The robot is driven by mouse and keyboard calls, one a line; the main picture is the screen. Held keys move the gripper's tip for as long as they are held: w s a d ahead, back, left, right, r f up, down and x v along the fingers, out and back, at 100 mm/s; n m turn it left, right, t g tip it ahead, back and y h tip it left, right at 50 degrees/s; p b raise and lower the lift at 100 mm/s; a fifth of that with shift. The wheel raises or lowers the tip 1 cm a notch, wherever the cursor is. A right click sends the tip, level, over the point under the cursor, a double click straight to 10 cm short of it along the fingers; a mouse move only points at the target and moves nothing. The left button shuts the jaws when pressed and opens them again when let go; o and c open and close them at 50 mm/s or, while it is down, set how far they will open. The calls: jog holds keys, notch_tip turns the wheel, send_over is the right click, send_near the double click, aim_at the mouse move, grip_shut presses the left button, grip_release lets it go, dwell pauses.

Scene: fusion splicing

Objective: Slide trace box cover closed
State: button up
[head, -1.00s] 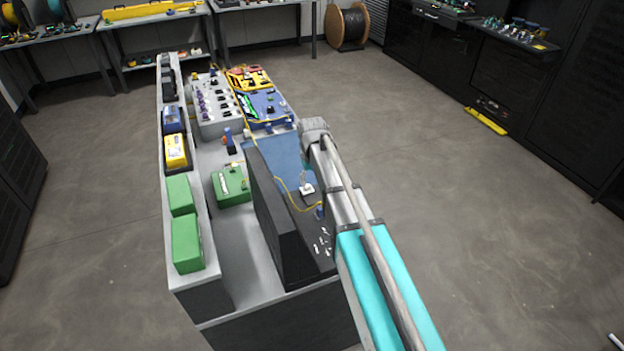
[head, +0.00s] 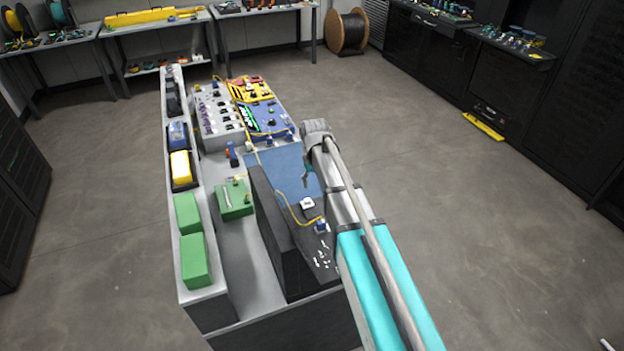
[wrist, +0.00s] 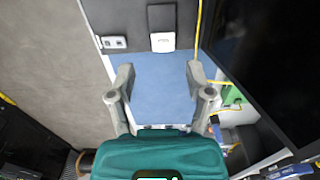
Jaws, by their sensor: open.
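A small white box (head: 307,203) sits on the dark work surface (head: 325,280) near the blue mat's near edge, likely the trace box. In the wrist view the white box (wrist: 162,41) shows a flat top with small dark marks, ahead of the fingertips. I cannot tell its cover apart or how far it is shut. My gripper (wrist: 160,78) is open and empty over the blue mat (wrist: 161,100), with its fingers apart from the box. In the head view my gripper (head: 309,174) is partly hidden by my arm.
A black monitor (head: 282,240) stands left of the box, and its dark screen (wrist: 272,60) fills the wrist view's right. A yellow fibre (head: 295,213) runs beside the box. A green box (head: 235,199) and the blue-yellow splicer (head: 262,115) are on the bench.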

jog(key=s+d+f+m+b, duration=0.1)
jog(key=s+d+f+b, duration=0.1)
jog(key=s, duration=0.5)
jog(key=s+d+f+m+b, duration=0.1)
jog(key=s+d+f, duration=0.1)
jog(key=s+d, duration=0.2)
jog(key=s+d+f+m+b, duration=0.1)
jog(key=s+d, duration=0.3)
jog(key=s, duration=0.6)
jog(key=shift+f+b, duration=0.45)
jog(key=shift+b, duration=0.35)
jog(key=shift+d, duration=0.1)
dwell(1.6)
